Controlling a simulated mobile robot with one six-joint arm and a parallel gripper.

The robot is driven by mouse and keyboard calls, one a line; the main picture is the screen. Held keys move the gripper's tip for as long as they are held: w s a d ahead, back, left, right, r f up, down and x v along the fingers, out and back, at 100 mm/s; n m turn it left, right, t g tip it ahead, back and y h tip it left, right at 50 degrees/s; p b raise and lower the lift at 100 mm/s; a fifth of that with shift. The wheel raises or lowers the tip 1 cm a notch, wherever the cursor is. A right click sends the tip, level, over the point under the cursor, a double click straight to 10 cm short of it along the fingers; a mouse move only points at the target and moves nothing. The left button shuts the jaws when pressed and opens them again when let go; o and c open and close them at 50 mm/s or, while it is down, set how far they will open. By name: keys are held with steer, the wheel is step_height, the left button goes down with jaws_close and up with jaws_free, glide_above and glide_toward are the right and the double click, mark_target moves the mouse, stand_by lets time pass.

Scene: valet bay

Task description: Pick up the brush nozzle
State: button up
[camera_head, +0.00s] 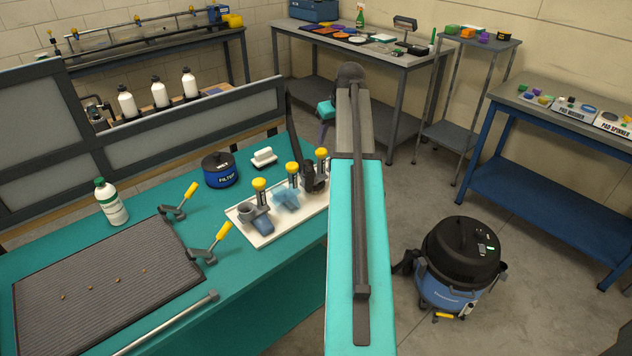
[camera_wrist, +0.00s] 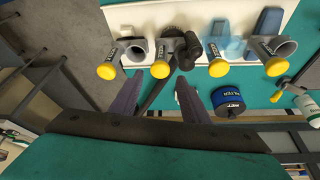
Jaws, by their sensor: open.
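A white rack board (camera_head: 262,238) lies on the teal bench and carries a row of nozzles with yellow knobs. The dark brush nozzle (camera_wrist: 173,42), with a round bristled end, is second from the left in the wrist view. It also shows in the head view as a dark shape (camera_head: 314,180) beside my arm. My gripper (camera_wrist: 158,80) is open, its two dark fingers apart and empty, pointing toward the brush nozzle's yellow knob (camera_wrist: 160,69). I cannot tell how far above the board the fingertips are. In the head view my arm hides the board's right end.
Grey and blue nozzles (camera_wrist: 222,40) flank the brush nozzle closely. A blue filter (camera_head: 220,171), a white block (camera_head: 263,157), a bottle (camera_head: 111,203) and clamps holding a ribbed mat (camera_head: 100,290) are on the bench. A vacuum (camera_head: 460,262) stands on the floor at right.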

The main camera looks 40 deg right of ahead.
mark_target(323, 152)
steer(key=shift+p+x, duration=0.6)
steer(key=shift+x, duration=2.45)
steer(key=shift+r, duration=0.1)
steer(key=shift+p+x, duration=0.85)
steer(key=shift+x, duration=0.35)
steer(key=shift+p+x, duration=0.45)
steer(key=shift+x, duration=1)
steer(key=shift+w, duration=0.1)
steer(key=shift+r, duration=0.1)
steer(key=c, duration=0.8)
steer(key=shift+r, duration=0.15)
